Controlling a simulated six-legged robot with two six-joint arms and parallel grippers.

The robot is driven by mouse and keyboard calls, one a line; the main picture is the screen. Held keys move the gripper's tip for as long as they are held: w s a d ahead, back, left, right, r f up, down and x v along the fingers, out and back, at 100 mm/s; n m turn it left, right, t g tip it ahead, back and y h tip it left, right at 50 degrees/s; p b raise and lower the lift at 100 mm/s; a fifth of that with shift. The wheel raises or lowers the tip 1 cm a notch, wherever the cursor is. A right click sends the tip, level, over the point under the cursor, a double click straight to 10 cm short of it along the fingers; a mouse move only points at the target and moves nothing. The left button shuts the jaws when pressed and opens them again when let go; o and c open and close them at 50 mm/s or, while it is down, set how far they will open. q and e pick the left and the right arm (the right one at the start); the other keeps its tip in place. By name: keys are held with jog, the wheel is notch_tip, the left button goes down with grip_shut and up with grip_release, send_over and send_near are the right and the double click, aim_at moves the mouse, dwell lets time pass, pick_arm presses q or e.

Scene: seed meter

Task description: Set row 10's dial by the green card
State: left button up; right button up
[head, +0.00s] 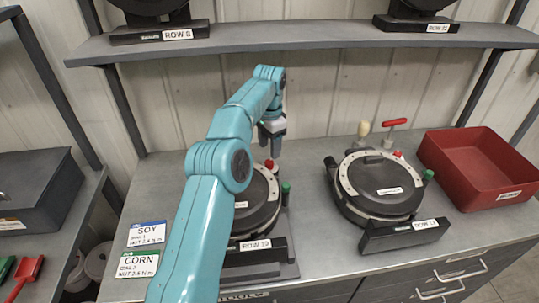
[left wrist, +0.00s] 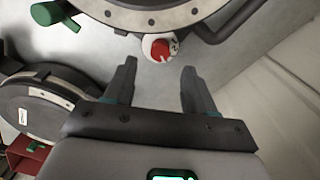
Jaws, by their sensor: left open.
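The left seed meter (head: 262,205) is a round black unit with a white dial ring, partly hidden behind my left arm. Its front label (head: 255,244) reads ROW and a number that is hard to read. A red knob (head: 269,164) sits at its back edge and a green knob (head: 286,187) at its right. My left gripper (head: 272,148) is open and empty above the back of this meter. In the left wrist view, a red-and-white knob (left wrist: 160,47) lies just beyond the open fingertips, apart from them. The green CORN card (head: 137,264) lies at the bench's left; its small print is blurred.
A blue SOY card (head: 147,233) lies above the green one. A second meter (head: 381,184) stands to the right, beside a red bin (head: 480,165). A red-handled tool (head: 393,128) stands behind it. A shelf (head: 300,37) runs overhead.

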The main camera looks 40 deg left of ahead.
aim_at(269, 162)
pick_arm(q)
notch_tip(269, 162, down, 6)
jog(key=shift+r, duration=0.2)
pick_arm(e)
jog(key=shift+f, duration=0.45)
pick_arm(q)
grip_shut()
